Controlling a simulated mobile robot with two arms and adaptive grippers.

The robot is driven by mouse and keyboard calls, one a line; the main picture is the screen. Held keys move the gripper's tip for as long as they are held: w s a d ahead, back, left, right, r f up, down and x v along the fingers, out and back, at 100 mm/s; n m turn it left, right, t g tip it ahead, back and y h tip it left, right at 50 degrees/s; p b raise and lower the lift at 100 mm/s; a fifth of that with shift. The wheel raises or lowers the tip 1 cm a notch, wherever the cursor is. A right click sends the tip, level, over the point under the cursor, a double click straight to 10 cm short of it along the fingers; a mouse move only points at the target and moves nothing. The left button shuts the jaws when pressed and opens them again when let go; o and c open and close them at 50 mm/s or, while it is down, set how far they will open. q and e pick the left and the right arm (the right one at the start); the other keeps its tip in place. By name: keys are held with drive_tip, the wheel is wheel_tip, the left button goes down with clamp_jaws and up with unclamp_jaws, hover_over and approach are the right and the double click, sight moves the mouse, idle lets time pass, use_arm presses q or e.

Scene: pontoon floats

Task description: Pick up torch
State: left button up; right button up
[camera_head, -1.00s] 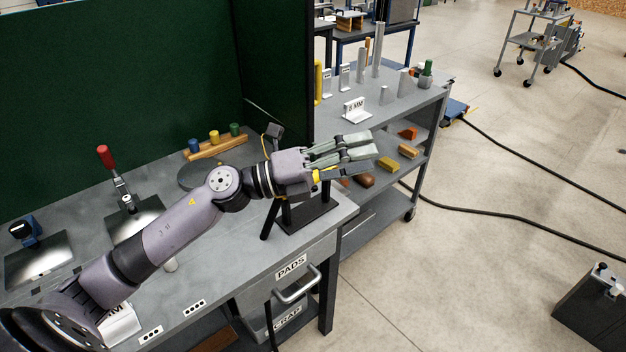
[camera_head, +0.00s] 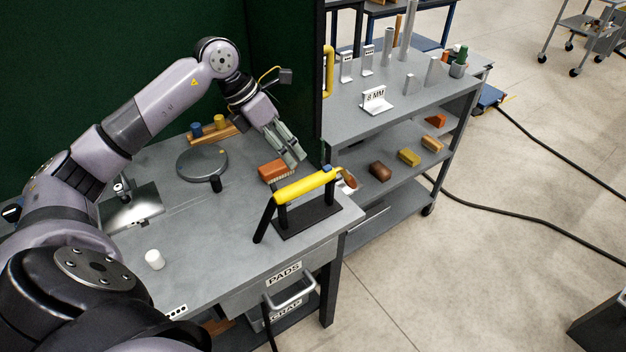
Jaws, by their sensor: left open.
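The torch (camera_head: 304,187) has a yellow body and a black handle slanting down at its left end. It rests on a black stand (camera_head: 308,219) at the right front corner of the grey bench. A copper-coloured nozzle end shows at its right, near the bench edge. My left gripper (camera_head: 294,158) is open and empty, pointing down just behind and above the torch, apart from it as far as I can tell. My right gripper is not in view.
A round grey plate (camera_head: 202,163) and a white cylinder (camera_head: 154,260) are on the bench (camera_head: 225,250). A dark green screen (camera_head: 130,55) stands behind. A grey shelf cart (camera_head: 400,117) with several parts is to the right.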

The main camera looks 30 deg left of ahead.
sight(308, 178)
use_arm(q)
drive_tip(key=p+x, duration=0.1)
drive_tip(key=x, duration=0.3)
drive_tip(key=shift+w+r, duration=0.1)
drive_tip(key=shift+w, duration=0.05)
drive_tip(key=p+x, duration=0.1)
drive_tip(key=x, duration=0.2)
drive_tip(key=shift+w+d+f, duration=0.1)
drive_tip(key=shift+f, duration=0.2)
drive_tip(key=shift+w+d+f+p, duration=0.15)
drive_tip(key=shift+d+f+p, duration=0.05)
drive_tip(key=shift+f+p, duration=0.1)
drive_tip(key=p+x, duration=0.1)
drive_tip(key=x, duration=0.2)
drive_tip(key=shift+w+f+p, duration=0.2)
drive_tip(key=shift+f+p, duration=0.1)
drive_tip(key=shift+w+d+f, duration=0.1)
drive_tip(key=shift+f, duration=0.25)
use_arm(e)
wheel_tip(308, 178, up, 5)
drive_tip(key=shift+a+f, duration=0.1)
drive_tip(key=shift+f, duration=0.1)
use_arm(q)
drive_tip(key=shift+c, duration=0.2)
